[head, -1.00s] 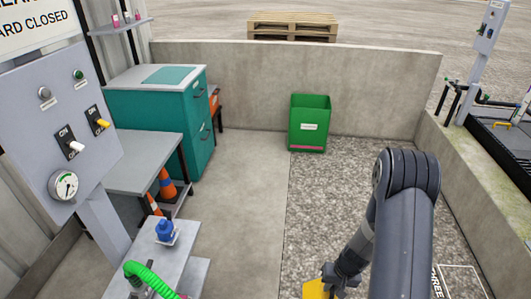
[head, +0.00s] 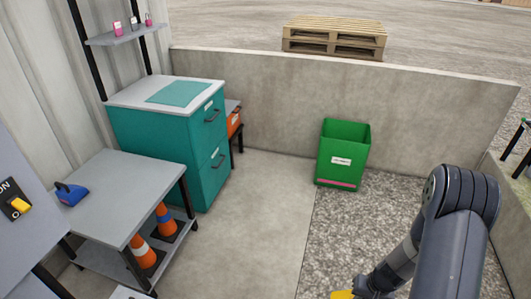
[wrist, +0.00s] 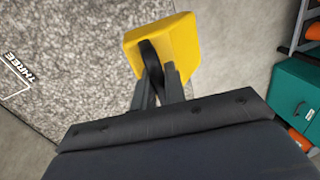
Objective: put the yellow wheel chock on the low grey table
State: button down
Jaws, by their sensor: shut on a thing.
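The yellow wheel chock (wrist: 180,42) is held in my gripper (wrist: 158,82), with both fingers closed on it in the wrist view. In the head view, only a bit of the chock (head: 342,295) shows at the bottom edge, beside my gripper (head: 368,288). A grey table (head: 120,178) stands at the left, well away from the chock. A blue object (head: 70,194) sits at its left edge, and most of its top is bare.
Orange cones (head: 167,218) stand on the table's lower shelf. A teal cabinet (head: 165,140) is behind it. A green bin (head: 343,152) stands by the concrete wall (head: 270,95). The concrete floor (head: 250,225) between table and gravel is clear.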

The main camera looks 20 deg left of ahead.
aim_at(147, 178)
jog(key=i+u, duration=0.25)
jog(key=i, duration=0.2)
jog(key=i+l+u, duration=0.2)
jog(key=i, duration=0.25)
jog(key=i+u, duration=0.25)
jog(key=i, duration=0.25)
jog(key=i+u, duration=0.2)
jog(key=u, duration=0.2)
jog(key=i+l+u, duration=0.1)
jog(key=u, duration=0.3)
jog(key=i+l+u, duration=0.15)
jog(key=i+u, duration=0.2)
jog(key=i+l+u, duration=0.15)
jog(key=u, duration=0.25)
